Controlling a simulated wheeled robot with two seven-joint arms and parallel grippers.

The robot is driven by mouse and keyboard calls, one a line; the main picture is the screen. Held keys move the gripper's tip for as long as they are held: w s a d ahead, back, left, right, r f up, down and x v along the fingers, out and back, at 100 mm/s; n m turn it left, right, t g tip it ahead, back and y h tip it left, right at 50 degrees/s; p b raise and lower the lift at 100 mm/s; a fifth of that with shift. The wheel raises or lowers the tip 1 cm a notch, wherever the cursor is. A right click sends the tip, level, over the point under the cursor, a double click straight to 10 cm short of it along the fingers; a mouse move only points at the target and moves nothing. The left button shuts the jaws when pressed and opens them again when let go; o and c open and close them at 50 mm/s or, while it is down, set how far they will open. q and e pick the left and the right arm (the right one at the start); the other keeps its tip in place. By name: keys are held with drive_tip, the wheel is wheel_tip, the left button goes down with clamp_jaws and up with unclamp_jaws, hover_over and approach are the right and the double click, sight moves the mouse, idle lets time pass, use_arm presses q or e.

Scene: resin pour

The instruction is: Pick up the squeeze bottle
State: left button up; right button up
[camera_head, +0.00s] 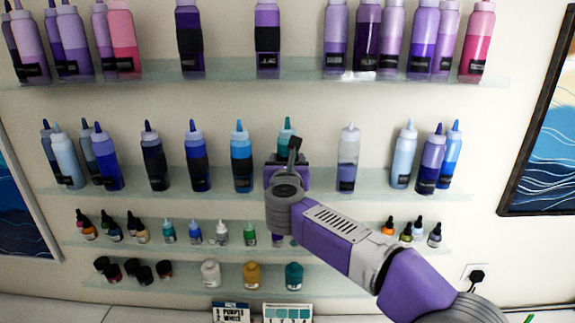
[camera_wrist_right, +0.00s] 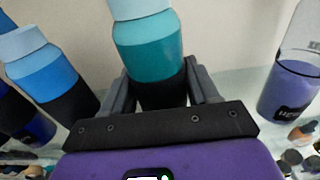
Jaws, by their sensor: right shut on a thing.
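A teal squeeze bottle (camera_head: 286,136) with a black lower band stands in the middle of the second shelf in the head view, its lower part hidden behind my right gripper (camera_head: 287,160). In the right wrist view the teal bottle (camera_wrist_right: 150,50) is upright between the two dark fingers of my right gripper (camera_wrist_right: 160,90). The fingers are shut on its black lower part. Whether its base touches the shelf is hidden. My left gripper is in neither view.
A blue bottle (camera_head: 241,155) stands to the left and a clear bottle with purple liquid (camera_head: 347,160) to the right, with gaps between. Other squeeze bottles stand on the shelf above (camera_head: 230,72). Small bottles and jars (camera_head: 210,273) fill the lower shelves.

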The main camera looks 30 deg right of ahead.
sight(287, 139)
drive_tip(key=r, duration=0.4)
drive_tip(key=r+p, duration=0.1)
drive_tip(key=r, duration=0.1)
drive_tip(key=shift+s+a+r, duration=0.3)
drive_tip(key=shift+s, duration=0.05)
drive_tip(key=f+b+v, duration=0.1)
drive_tip(key=b+v, duration=0.3)
drive_tip(key=v, duration=1.5)
drive_tip(key=shift+d+f, duration=0.1)
